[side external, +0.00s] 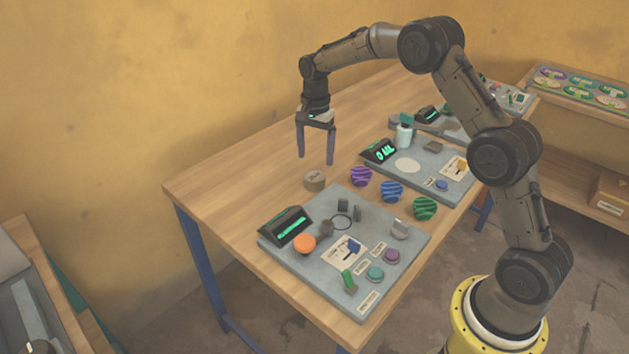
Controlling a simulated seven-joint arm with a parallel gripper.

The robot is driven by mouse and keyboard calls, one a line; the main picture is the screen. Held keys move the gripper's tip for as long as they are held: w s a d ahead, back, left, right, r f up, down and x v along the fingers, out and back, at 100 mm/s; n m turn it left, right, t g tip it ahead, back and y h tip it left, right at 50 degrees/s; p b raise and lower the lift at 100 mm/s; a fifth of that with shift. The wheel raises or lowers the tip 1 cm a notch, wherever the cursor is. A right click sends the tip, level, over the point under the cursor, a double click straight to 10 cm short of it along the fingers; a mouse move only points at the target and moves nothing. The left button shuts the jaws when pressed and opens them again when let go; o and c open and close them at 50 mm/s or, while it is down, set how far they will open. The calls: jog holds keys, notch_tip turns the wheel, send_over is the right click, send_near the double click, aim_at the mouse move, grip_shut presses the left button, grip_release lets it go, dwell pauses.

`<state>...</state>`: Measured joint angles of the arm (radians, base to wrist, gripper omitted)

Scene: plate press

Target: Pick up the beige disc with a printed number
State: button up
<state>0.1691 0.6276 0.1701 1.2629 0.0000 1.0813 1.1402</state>
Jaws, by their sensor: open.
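The beige disc (315,181) sits on the wooden table, just behind the front grey panel. It is a short cylinder with a dark printed mark on its top, too small to read. My gripper (316,161) hangs above the table with its two long fingers pointing down. The fingers are apart, with nothing between them. The disc appears just below the fingertips in the picture and is not held. How far the fingertips are above the table is hard to tell from this one view.
A purple striped piece (361,177), a blue one (391,191) and a green one (425,208) stand right of the disc. The front panel (392,285) carries a display, knobs and buttons. Another panel (427,166) lies behind. The table's left part is clear.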

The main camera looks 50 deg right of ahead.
aim_at(314, 176)
jog(key=shift+a+f, duration=0.15)
jog(key=shift+f, duration=3.45)
jog(key=shift+r, duration=0.1)
jog(key=c, duration=1.3)
jog(key=shift+c, duration=0.2)
